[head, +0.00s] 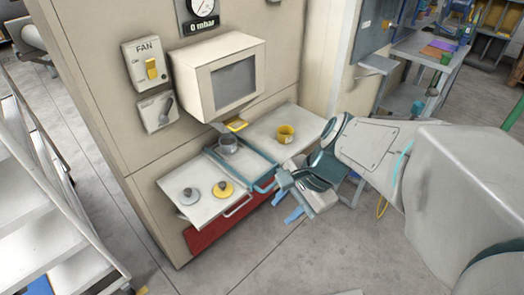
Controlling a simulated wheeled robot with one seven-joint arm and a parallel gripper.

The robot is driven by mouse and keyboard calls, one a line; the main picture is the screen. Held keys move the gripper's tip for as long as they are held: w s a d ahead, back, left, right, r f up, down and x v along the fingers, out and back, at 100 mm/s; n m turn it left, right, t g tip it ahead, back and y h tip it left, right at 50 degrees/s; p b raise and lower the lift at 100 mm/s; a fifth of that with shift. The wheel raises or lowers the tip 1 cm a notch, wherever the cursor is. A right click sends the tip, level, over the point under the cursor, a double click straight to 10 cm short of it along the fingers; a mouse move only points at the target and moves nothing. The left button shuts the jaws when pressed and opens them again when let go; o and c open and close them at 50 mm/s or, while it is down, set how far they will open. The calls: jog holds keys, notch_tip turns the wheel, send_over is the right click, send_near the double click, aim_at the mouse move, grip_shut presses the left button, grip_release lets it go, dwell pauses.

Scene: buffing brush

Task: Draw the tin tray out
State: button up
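A shallow tray with a blue rim (262,171) sits between two pale shelf surfaces on the front of the beige cabinet; I take it to be the tin tray. A blue handle (264,186) is at its front edge. My gripper (287,206) is just right of and in front of the blue handle. Its two blue fingers look apart, with nothing seen between them. Contact with the handle cannot be made out.
The left shelf (183,207) holds a grey lidded piece (189,196) and a yellow one (222,188), with a pale handle (238,206) in front. A yellow mug (285,134) stands on the right shelf (307,122). A monitor (233,82) overhangs the back. Floor in front is clear.

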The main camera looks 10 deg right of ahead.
jog(key=w+f+m+t+y+b, duration=0.1)
jog(key=w+f+m+y+b, duration=0.3)
jog(key=f+m+b, duration=0.45)
jog(key=m+t+b, duration=1)
jog(key=m+b, duration=0.3)
jog(key=m, duration=1.2)
send_near(276, 182)
jog(key=shift+m+y, duration=0.3)
jog(key=shift+m, duration=0.05)
jog(key=shift+f+b+x, duration=0.2)
jog(key=shift+b+x, duration=1.15)
jog(key=shift+x, duration=1.25)
jog(key=shift+f+b+x, duration=0.25)
jog(key=shift+b+x, duration=1.1)
jog(key=shift+x, duration=1.25)
jog(key=shift+d, duration=0.15)
jog(key=shift+c, duration=0.3)
grip_shut()
